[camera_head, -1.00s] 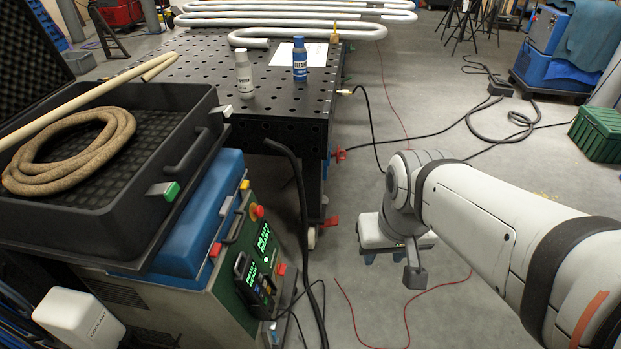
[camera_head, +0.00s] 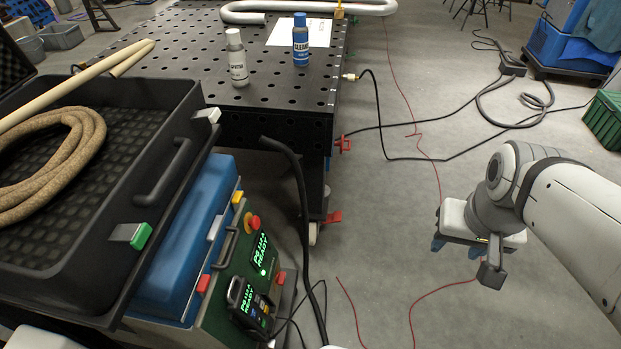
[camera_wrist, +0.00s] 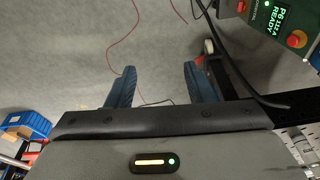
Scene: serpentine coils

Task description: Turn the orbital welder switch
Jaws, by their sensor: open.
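The orbital welder (camera_head: 215,245) is a blue and green unit at the lower left of the head view. Its green front has a lit screen reading READY, a red knob (camera_head: 251,221) on a yellow base and a handheld pendant (camera_head: 250,304). The wrist view shows the screen (camera_wrist: 265,16) and a red knob (camera_wrist: 297,39) at the upper right. I cannot tell which control is the switch. My gripper (camera_wrist: 160,72) is open and empty, its blue fingers apart above bare floor. In the head view my gripper (camera_head: 456,247) is well right of the welder, pointing down.
A black open case (camera_head: 95,245) with a coiled hose sits over the welder. The black perforated table (camera_head: 180,50) holds two bottles and a paper. Floor between welder and gripper is mostly clear, with thin red cables.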

